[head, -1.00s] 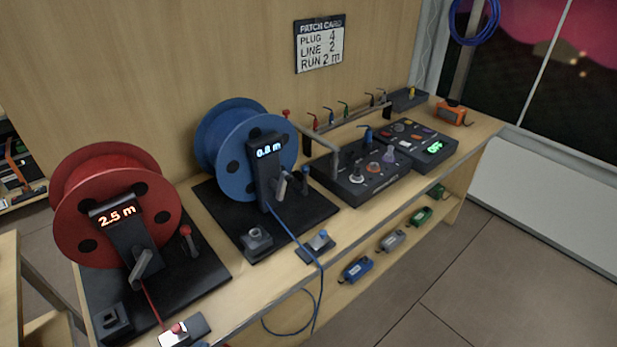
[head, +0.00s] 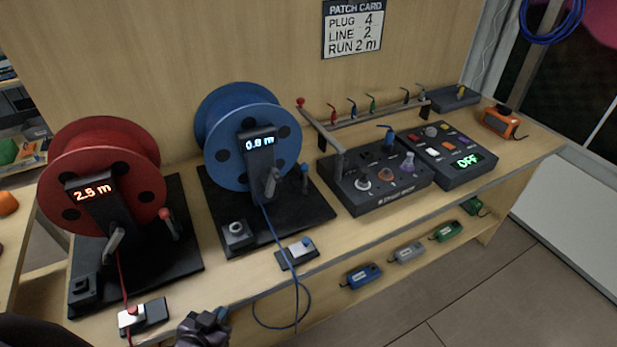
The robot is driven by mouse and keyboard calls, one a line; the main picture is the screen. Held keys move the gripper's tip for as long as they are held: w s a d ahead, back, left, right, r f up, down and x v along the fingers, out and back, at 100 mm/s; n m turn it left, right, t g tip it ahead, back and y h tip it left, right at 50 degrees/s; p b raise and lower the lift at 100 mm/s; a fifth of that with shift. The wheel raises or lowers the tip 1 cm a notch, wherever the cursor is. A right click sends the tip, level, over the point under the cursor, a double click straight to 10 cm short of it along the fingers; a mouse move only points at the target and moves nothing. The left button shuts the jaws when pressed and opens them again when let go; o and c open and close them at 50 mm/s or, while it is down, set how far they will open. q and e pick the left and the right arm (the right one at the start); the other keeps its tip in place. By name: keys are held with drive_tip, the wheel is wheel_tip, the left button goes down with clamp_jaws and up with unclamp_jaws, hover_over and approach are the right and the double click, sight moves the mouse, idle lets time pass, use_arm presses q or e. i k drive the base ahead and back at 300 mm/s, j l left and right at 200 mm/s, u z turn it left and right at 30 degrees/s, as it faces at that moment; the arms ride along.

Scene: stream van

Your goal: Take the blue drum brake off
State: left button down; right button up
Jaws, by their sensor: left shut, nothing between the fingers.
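The blue drum (head: 238,137) stands on a black base on the bench, with a display post (head: 260,165) reading 0.8 m and a grey crank at its lower front. A small lever with a blue knob (head: 304,174), likely the brake, stands upright at the right of the drum. A blue cable (head: 279,235) runs down from the drum past a small plate and hangs in a loop over the bench edge. My left gripper (head: 212,318) is at the bottom edge, shut and empty, in front of the bench and well apart from the blue lever. My right gripper is out of view.
A red drum (head: 100,170) with a red-knobbed lever (head: 167,220) stands to the left. Black control boxes (head: 378,185) and a rail with coloured hooks (head: 372,116) stand to the right. Several coloured connectors lie on the lower shelf. A patch card (head: 353,30) hangs on the wall.

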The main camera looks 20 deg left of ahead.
sight(305, 179)
drive_tip(key=i+l+u, duration=0.1)
drive_tip(key=l, duration=0.25)
drive_tip(key=i+l+u, duration=0.1)
drive_tip(key=l, duration=0.25)
drive_tip(key=i+l+u, duration=0.1)
drive_tip(key=i+l, duration=0.15)
drive_tip(key=l, duration=0.15)
drive_tip(key=i+l+u, duration=0.1)
drive_tip(key=l, duration=0.25)
